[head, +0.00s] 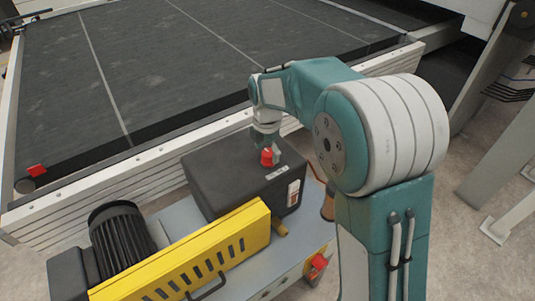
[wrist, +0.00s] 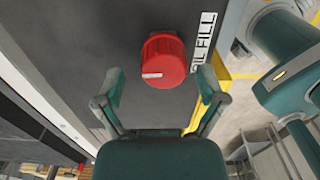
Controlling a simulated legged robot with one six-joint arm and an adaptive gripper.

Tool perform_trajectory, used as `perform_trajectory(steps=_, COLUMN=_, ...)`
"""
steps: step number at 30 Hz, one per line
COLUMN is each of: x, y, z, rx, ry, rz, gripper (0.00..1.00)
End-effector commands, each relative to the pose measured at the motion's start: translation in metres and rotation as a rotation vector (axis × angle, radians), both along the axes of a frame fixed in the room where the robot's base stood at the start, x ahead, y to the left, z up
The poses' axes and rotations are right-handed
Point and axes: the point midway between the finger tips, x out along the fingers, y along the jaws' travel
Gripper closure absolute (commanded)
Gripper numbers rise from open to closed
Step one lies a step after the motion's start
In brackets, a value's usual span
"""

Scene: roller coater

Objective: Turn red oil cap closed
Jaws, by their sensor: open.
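The red oil cap (wrist: 163,62) is a round ribbed knob with a white mark on its face, on the dark box (wrist: 80,35). It stands beside a white label (wrist: 205,45) reading "OIL FILL", partly hidden by a finger. In the head view the red cap (head: 267,157) shows on top of the black box (head: 225,172), right at my gripper (head: 268,140). In the wrist view my gripper (wrist: 162,85) is open, with one finger on each side below the cap. The fingers look apart from the cap and hold nothing.
A yellow guard (head: 190,260) and a dark ribbed motor (head: 122,235) stand in front of and left of the box. A red knob (head: 316,265) sits low on the grey base. The wide dark conveyor bed (head: 150,60) with its pale side rail (head: 100,195) lies behind.

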Motion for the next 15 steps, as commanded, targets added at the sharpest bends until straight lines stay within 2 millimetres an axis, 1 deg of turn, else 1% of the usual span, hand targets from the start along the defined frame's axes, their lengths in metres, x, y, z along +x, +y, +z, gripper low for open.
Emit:
perform_trajectory(steps=1, x=-0.0004, y=-0.0011, z=-0.0056, rx=0.0, ry=0.002, rz=-0.001, gripper=0.1)
perform_trajectory(steps=4, x=-0.0004, y=-0.0022, z=-0.0122, rx=0.002, ry=0.001, rz=-0.001, gripper=0.1)
perform_trajectory(steps=8, x=-0.0001, y=-0.0046, z=-0.0143, rx=0.004, ry=-0.001, rz=-0.002, gripper=0.1)
perform_trajectory(steps=13, x=-0.0001, y=-0.0031, z=-0.0144, rx=0.003, ry=0.0, rz=-0.002, gripper=0.1)
perform_trajectory(steps=14, x=-0.0001, y=-0.0025, z=-0.0145, rx=0.002, ry=-0.001, rz=-0.002, gripper=0.23)
perform_trajectory(steps=15, x=-0.0002, y=-0.0017, z=-0.0146, rx=0.001, ry=0.0, rz=-0.002, gripper=0.41)
